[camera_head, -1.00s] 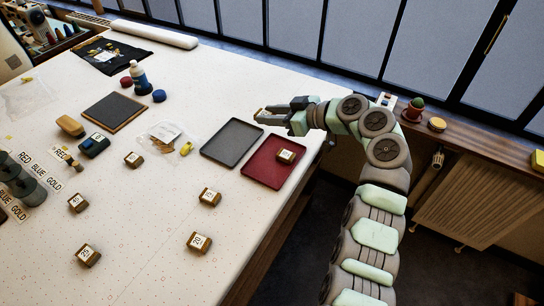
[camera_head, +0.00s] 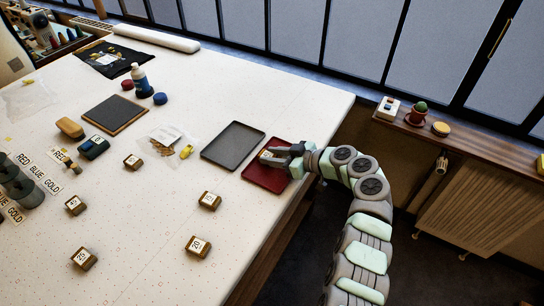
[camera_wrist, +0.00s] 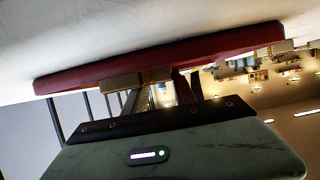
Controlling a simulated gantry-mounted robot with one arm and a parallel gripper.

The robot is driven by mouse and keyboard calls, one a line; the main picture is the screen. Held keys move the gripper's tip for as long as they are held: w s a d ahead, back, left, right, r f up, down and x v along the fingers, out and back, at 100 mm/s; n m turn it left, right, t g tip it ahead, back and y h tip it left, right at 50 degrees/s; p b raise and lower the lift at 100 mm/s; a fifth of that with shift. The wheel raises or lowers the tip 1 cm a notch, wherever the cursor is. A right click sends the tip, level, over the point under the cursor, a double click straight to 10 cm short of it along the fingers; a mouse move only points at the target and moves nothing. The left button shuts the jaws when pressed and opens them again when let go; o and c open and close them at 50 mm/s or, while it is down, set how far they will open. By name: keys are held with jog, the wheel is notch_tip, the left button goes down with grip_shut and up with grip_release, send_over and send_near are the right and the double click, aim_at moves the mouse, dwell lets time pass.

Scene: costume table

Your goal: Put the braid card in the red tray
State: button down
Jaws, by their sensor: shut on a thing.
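The red tray (camera_head: 262,179) lies on the table near its right edge. My gripper (camera_head: 268,157) is low over the tray, its fingers pointing left. It is shut on a small brown-gold thing that I take for the braid card; its markings are too small to read. In the wrist view the red tray (camera_wrist: 215,45) spans the top of the picture, and a tan edge of the held card (camera_wrist: 120,83) shows by the fingers, close against the tray. I cannot tell whether it touches the tray floor. My gripper covers part of the tray.
The grey tray (camera_head: 233,145) sits just left of the red one. Several labelled wooden blocks, such as this one (camera_head: 209,200), stand about the table. A clear bag (camera_head: 166,138) lies left of the grey tray. The table's front middle is mostly clear.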

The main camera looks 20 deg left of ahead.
jog(key=shift+f+b, duration=0.4)
jog(key=shift+b, duration=0.2)
jog(key=c, duration=1.3)
grip_release()
jog(key=shift+w, duration=0.1)
jog(key=shift+o, duration=1.4)
jog(key=shift+f, duration=0.15)
jog(key=shift+d+r+p, duration=0.15)
jog(key=shift+r+p, duration=0.35)
jog(key=shift+p, duration=0.25)
jog(key=v, duration=1.1)
jog(key=shift+d+r+p, duration=0.2)
jog(key=shift+d+p, duration=0.15)
